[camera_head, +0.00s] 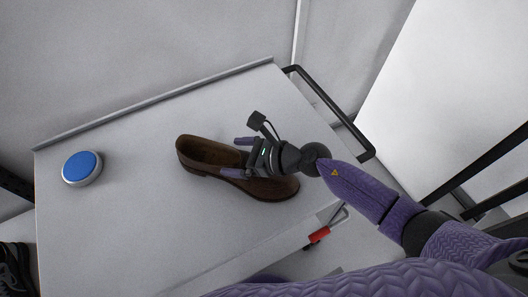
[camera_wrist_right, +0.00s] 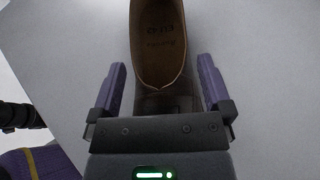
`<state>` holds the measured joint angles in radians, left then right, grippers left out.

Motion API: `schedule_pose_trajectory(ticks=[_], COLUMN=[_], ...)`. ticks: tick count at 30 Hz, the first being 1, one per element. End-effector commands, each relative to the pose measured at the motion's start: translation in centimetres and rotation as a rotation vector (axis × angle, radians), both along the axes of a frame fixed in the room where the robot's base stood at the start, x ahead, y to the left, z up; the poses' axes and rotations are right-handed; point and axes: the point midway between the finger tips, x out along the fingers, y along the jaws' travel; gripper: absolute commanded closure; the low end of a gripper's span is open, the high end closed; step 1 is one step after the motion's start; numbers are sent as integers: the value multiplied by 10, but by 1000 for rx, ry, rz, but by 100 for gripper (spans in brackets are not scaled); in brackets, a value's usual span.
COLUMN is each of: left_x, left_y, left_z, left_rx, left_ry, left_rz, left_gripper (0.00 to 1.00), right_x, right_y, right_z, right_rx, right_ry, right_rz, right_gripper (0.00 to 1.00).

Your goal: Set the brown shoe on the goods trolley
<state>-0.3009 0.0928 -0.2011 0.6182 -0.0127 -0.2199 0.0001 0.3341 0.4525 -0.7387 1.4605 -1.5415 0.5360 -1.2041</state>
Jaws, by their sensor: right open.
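The brown shoe (camera_head: 212,152) lies upright on a flat light-grey top (camera_head: 120,135) with a raised back edge and a black handle; this looks like the goods trolley. My right gripper (camera_head: 236,157) is open over the shoe's middle, with one finger on each side of it. In the right wrist view the shoe (camera_wrist_right: 158,35) runs between the two spread fingers (camera_wrist_right: 161,66), with a gap on both sides. The gripper and wrist hide part of the shoe's front. My left gripper is not in view.
A round blue-topped button (camera_head: 82,168) stands at the left of the grey top. A black handle rail (camera_head: 335,112) runs along the right side. A red-gripped lever (camera_head: 317,237) is near the front edge. A black shoe (camera_head: 14,265) shows at lower left.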

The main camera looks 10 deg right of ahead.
Motion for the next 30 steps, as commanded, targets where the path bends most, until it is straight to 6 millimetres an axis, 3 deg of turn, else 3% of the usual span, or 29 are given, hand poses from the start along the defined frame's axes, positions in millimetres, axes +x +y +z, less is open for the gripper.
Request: schedule_pose_trajectory(ticks=[15,30], left_x=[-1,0], left_y=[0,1], left_z=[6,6], left_rx=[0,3], left_ry=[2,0], left_rz=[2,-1], left_gripper=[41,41], right_x=[-47,-50], right_y=[-92,-99], right_z=[41,47], right_rx=[-2,0], right_ry=[2,0], right_rz=[0,0], right_gripper=[0,0])
